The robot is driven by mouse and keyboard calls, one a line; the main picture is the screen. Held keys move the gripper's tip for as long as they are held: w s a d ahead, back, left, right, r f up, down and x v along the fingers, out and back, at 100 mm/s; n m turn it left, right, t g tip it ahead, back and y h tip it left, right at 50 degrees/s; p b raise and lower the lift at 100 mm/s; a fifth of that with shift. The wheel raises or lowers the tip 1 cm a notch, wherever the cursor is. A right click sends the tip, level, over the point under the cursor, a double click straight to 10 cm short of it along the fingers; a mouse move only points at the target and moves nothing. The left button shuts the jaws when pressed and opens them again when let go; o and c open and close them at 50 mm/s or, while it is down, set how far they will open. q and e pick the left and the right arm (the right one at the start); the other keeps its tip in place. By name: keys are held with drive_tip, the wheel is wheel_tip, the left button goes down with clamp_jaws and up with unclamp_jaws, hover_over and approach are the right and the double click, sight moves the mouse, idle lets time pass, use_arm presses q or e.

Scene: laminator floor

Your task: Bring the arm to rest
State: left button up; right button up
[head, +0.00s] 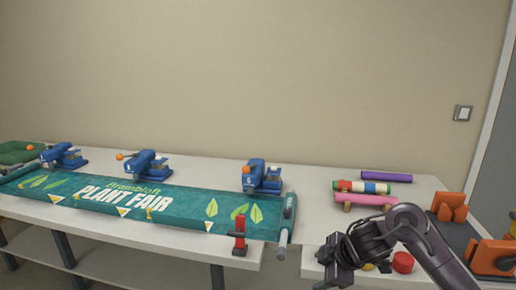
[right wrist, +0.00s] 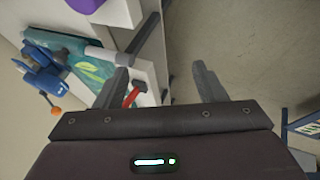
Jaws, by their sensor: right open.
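My right arm (head: 405,228) comes in from the lower right in the head view. It is bent, and its gripper (head: 335,265) is at the front edge of the table's right part. In the right wrist view the two fingers of this gripper (right wrist: 161,85) stand wide apart with nothing between them. The red upright tool (right wrist: 132,94) shows beside the finger on the left in that view. My left arm and gripper are not in view.
A green "Plant Fair" banner (head: 130,200) lies along the white table (head: 312,215). Blue devices (head: 262,177) stand behind it. Rolls (head: 385,177), a red round piece (head: 403,262) and orange blocks (head: 450,206) are on the right. Open floor (right wrist: 240,50) shows in the wrist view.

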wheel_tip(320, 180, down, 20)
drive_tip(key=a+m+y, duration=0.2)
drive_tip(key=a+m, duration=0.1)
drive_tip(key=m, duration=0.2)
drive_tip(key=s+d+f+m, duration=0.15)
drive_tip(key=s+f, duration=0.25)
drive_tip(key=f, duration=0.4)
drive_tip(key=s+d+f+m, duration=0.1)
drive_tip(key=s+f+m, duration=0.25)
drive_tip(key=f, duration=0.55)
drive_tip(key=s+d+f+m+g+h, duration=0.1)
drive_tip(key=s+d+f+h, duration=0.1)
drive_tip(key=s+f, duration=0.7)
drive_tip(key=s+d+f+m+g+h, duration=0.1)
drive_tip(key=s+d+f+m, duration=0.15)
drive_tip(key=s+f, duration=0.65)
drive_tip(key=s+d+f+g+h, duration=0.1)
drive_tip(key=s+d+f, duration=0.1)
drive_tip(key=s, duration=1)
drive_tip(key=s+d+f+g+h, duration=0.1)
drive_tip(key=s+f, duration=0.1)
drive_tip(key=s, duration=0.9)
drive_tip(key=shift+s+d+f+m+g+h, duration=0.2)
drive_tip(key=shift+s+d+m+g+h, duration=0.1)
drive_tip(key=shift+s+d+m+h, duration=0.1)
drive_tip(key=shift+w, duration=0.1)
